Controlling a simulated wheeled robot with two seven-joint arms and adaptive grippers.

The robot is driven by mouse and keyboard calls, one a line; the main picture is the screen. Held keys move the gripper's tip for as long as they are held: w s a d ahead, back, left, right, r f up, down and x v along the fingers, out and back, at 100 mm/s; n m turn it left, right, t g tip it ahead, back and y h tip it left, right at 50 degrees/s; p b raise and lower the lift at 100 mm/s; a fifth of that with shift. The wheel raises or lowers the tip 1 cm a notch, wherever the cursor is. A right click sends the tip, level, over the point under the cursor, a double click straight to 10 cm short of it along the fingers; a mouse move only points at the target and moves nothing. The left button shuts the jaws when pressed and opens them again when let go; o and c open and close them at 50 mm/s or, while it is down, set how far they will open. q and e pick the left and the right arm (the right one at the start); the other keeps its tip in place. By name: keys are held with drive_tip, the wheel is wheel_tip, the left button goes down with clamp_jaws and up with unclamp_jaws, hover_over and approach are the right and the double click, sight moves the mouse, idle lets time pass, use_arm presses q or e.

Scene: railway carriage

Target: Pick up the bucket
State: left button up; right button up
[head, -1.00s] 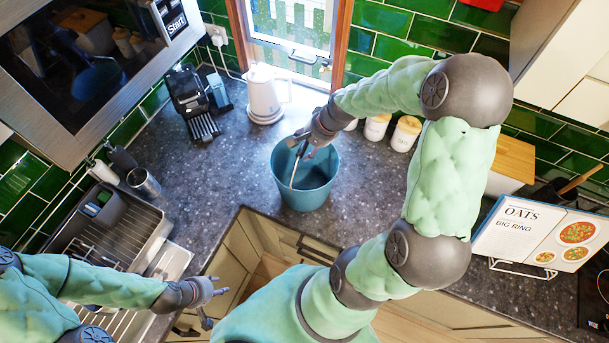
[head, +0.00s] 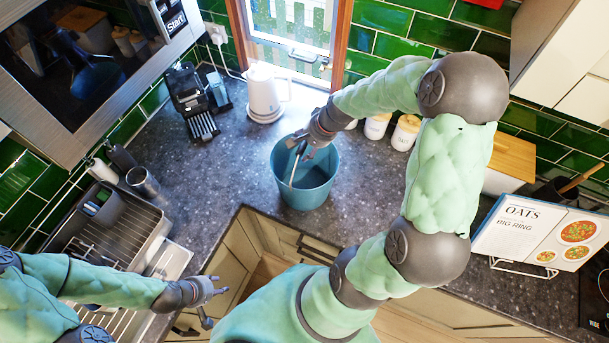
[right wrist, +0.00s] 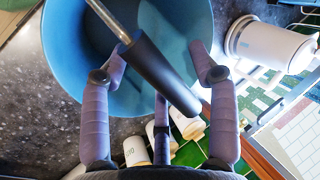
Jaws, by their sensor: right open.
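In the right wrist view the bucket (right wrist: 58,60) fills the top, and the dark handle grip (right wrist: 160,72) lies between the spread fingers of my right gripper (right wrist: 155,75). The fingers look apart from the grip. My left gripper (head: 214,300) is open and empty, low at the left, away from the bucket.
A white kettle (head: 264,95) and black coffee machine (head: 192,100) stand behind the bucket to the left. White canisters (head: 404,133) stand to its right near the window. Counter in front-left of the bucket is clear.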

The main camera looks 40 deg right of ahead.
clamp_jaws()
idle(0.3)
